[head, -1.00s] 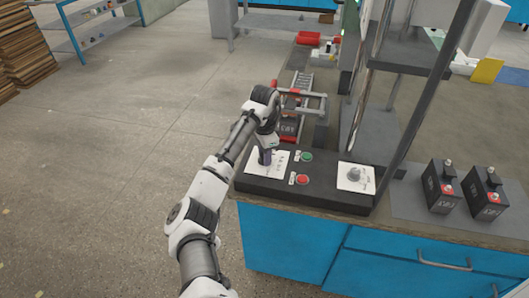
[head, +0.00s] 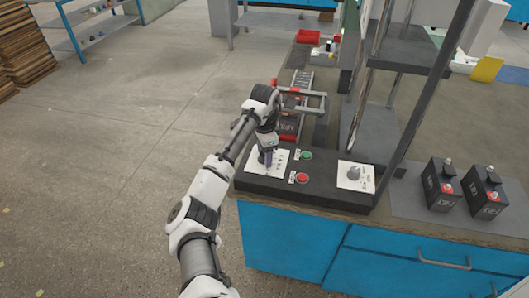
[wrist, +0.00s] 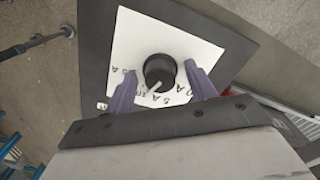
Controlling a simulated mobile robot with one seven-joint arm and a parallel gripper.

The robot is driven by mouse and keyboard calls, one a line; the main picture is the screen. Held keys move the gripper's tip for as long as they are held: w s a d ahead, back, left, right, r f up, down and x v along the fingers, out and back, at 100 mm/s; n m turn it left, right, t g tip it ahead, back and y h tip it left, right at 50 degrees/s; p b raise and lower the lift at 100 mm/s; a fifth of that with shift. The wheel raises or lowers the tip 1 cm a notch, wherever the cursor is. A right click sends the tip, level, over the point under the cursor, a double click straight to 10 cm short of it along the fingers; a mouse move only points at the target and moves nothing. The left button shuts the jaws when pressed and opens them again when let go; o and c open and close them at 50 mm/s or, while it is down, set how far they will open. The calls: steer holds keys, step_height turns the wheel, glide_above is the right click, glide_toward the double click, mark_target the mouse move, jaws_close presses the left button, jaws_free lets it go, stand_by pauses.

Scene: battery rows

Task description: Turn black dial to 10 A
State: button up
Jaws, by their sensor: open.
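The black dial (wrist: 160,72) is a round knob with a white pointer line, on a white label plate (wrist: 190,45) in the wrist view. The pointer is toward the lower left of the picture, near printed ampere marks that are only partly legible. My gripper (wrist: 161,84) is open, with one purple finger on each side of the dial and a visible gap to it. In the head view my gripper (head: 266,156) points down over the left plate (head: 280,161) of the dark control panel (head: 325,194) and hides the dial.
A green button (head: 306,155) and a red button (head: 302,178) sit just right of the left plate. A grey knob (head: 354,173) is on the right plate. A dark upright post (head: 425,105) rises behind the panel. Two black batteries (head: 440,187) (head: 484,193) stand at the right.

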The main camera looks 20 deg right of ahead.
steer(key=shift+r, duration=0.1)
step_height(320, 180, up, 14)
stand_by(0.4)
steer(key=shift+f, duration=0.2)
